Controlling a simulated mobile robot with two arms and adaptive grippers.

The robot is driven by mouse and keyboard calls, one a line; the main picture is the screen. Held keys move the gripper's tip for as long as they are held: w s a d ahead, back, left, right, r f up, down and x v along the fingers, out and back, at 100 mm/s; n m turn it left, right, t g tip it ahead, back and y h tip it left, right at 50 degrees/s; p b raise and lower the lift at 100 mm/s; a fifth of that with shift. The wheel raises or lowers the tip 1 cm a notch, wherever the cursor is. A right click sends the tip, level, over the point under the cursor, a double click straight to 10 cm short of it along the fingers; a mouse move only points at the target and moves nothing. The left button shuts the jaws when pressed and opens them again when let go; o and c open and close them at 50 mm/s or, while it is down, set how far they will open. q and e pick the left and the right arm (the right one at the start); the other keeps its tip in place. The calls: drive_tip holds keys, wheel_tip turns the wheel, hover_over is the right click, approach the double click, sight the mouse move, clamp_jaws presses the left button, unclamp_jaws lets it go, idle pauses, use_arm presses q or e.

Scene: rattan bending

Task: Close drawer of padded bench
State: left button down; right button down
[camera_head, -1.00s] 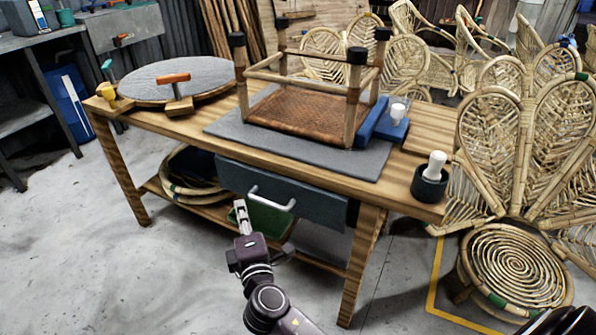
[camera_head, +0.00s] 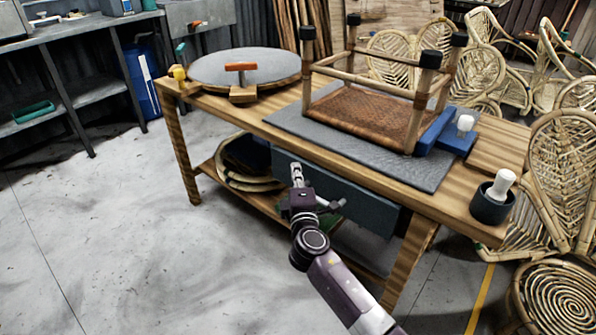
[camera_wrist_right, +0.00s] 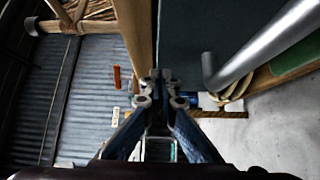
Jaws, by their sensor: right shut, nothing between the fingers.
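The padded bench (camera_head: 232,117) is a wooden table with a grey pad (camera_head: 285,122) on top. Its dark blue-grey drawer (camera_head: 352,193) sits under the tabletop; how far it stands out I cannot tell. My left gripper is out of view.
An upturned stool frame (camera_head: 375,112) and a blue block tool (camera_head: 436,132) lie on the pad. A round grey board (camera_head: 250,66) with a clamp is at the bench's left. Coiled rattan (camera_head: 240,180) lies on the lower shelf. The floor at left is clear.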

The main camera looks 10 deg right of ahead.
sight(304, 164)
drive_tip(key=shift+w+d, duration=0.2)
